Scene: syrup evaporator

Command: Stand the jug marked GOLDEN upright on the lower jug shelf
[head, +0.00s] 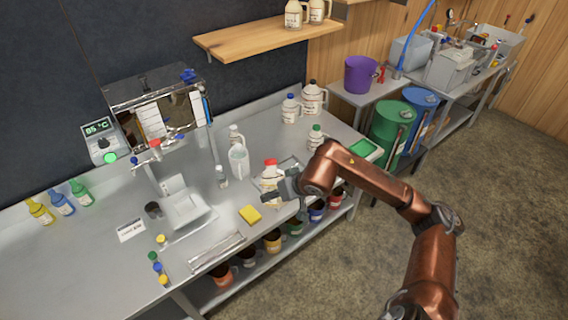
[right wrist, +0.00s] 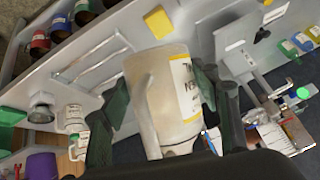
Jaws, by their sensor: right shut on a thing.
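My right gripper (head: 284,190) is shut on a cream jug with a red cap (head: 269,177), over or at the counter's front part. In the right wrist view this jug (right wrist: 165,90) sits between the two dark green fingers, its pale handle toward the left finger. Its label is white with yellow bands, and the print is too blurred to read as GOLDEN. I cannot tell whether its base touches the counter. A wooden wall shelf (head: 240,41) carries two jugs (head: 293,14) at its right end, with its left part bare. My left gripper is not in view.
Jugs with blue (head: 290,108), black (head: 313,98) and green (head: 316,138) caps stand on the counter behind. Part of a higher shelf shows at the top.

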